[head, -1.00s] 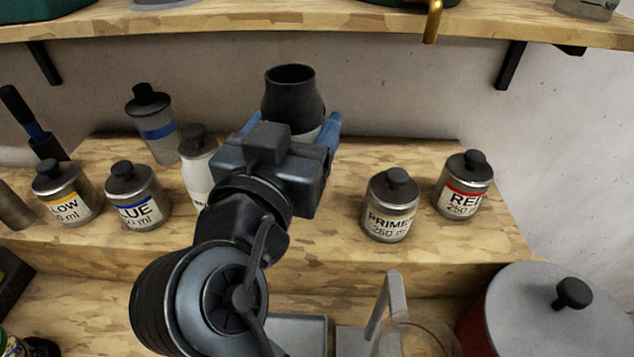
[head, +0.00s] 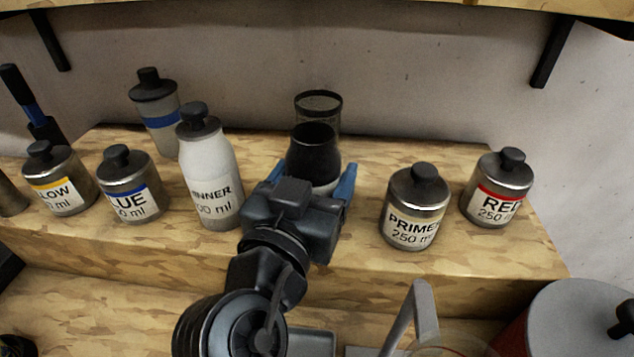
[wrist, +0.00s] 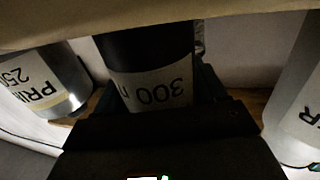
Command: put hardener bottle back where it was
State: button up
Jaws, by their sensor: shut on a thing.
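My gripper (head: 316,185) is shut on a dark-topped bottle (head: 313,155) at the raised wooden step, between the thinner bottle and the primer can. The bottle is upright; its lower part is hidden by my gripper in the head view. In the wrist view the bottle (wrist: 150,60) shows a pale label with "300" upside down; its name is not readable, so I cannot confirm it is the hardener. I cannot tell whether its base touches the step. A clear, dark-rimmed container (head: 320,108) stands right behind it.
On the step (head: 345,250) stand the white thinner bottle (head: 210,175) to the left and the primer can (head: 415,210) to the right. Blue (head: 133,190), yellow (head: 58,182) and red (head: 497,190) cans stand farther out. A shelf (head: 400,5) hangs above.

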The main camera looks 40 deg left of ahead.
dwell(0.3)
jog(key=o, duration=1.4)
jog(key=shift+s, duration=0.15)
jog(key=b+v, duration=0.2)
jog(key=v, duration=1)
jog(key=shift+b, duration=0.35)
